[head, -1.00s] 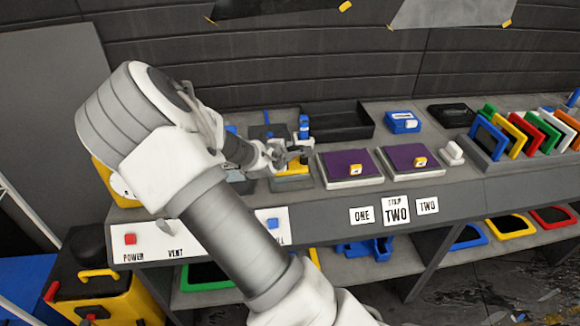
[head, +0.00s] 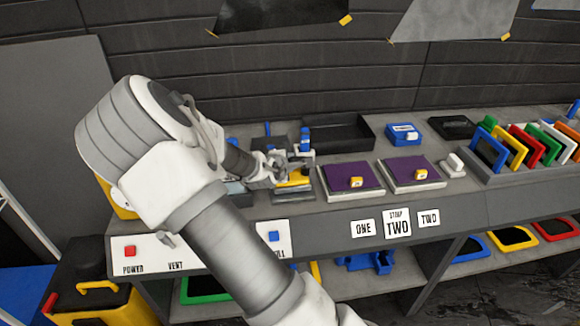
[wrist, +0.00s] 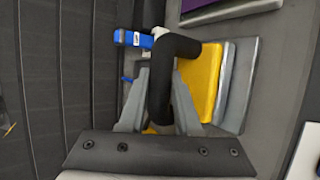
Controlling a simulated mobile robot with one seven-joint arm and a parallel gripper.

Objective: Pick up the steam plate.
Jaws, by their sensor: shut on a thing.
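The steam plate, as I take it, is a yellow block with a thick black handle. It shows in the wrist view (wrist: 207,80) and partly behind my gripper in the head view (head: 294,179). My gripper (wrist: 165,95) is shut on the black handle, with one grey finger on each side of it. In the head view my gripper (head: 279,168) is over the left part of the bench, at the yellow block. A grey plate (wrist: 240,85) lies beside the yellow block. I cannot tell whether the block is clear of the surface below.
A blue upright item (head: 304,141) stands close behind my gripper. Two purple-topped pads (head: 353,174) lie to its right. A black tray (head: 340,130) is behind, with a blue box (head: 404,134) beside it. Colored frames stand in a rack (head: 510,160) at the right.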

